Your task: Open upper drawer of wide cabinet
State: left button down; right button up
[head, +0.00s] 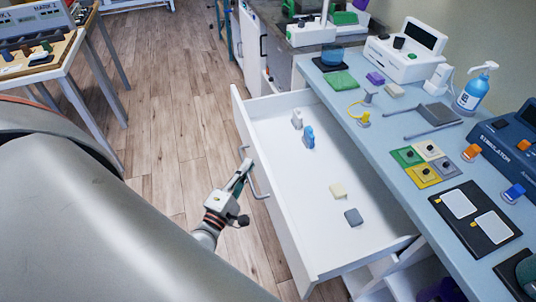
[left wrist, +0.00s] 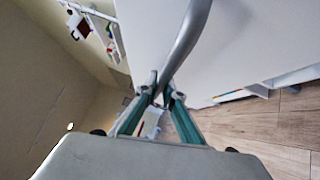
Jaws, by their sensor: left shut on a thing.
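The upper drawer (head: 309,211) of the wide cabinet is pulled well out, showing its white inside. A grey bar handle (head: 255,178) curves out from its front. My left gripper (head: 245,170) is at the handle, its fingers shut on the bar. In the left wrist view the handle (left wrist: 188,40) passes between the fingertips of the gripper (left wrist: 162,95). Inside the drawer lie a blue item (head: 308,137), a grey-white item (head: 297,119), a cream block (head: 338,190) and a grey block (head: 353,217). My right gripper is not in view.
The blue-grey cabinet top (head: 390,140) carries a pump bottle (head: 474,90), a white device (head: 404,55), coloured pads and a black tray (head: 473,216). A table (head: 40,65) stands at the upper left. Wooden floor (head: 160,110) is clear left of the drawer.

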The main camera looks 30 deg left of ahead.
pick_arm(q)
jog(key=s+a, duration=0.1)
jog(key=s, duration=0.1)
jog(key=s+a, duration=0.2)
jog(key=shift+s+a, duration=0.2)
jog(key=c, duration=2.4)
grip_release()
jog(key=shift+c, duration=0.2)
jog(key=s+d+f, duration=0.1)
jog(key=s, duration=1)
jog(key=shift+s+d+f, duration=0.3)
jog(key=shift+s, duration=0.1)
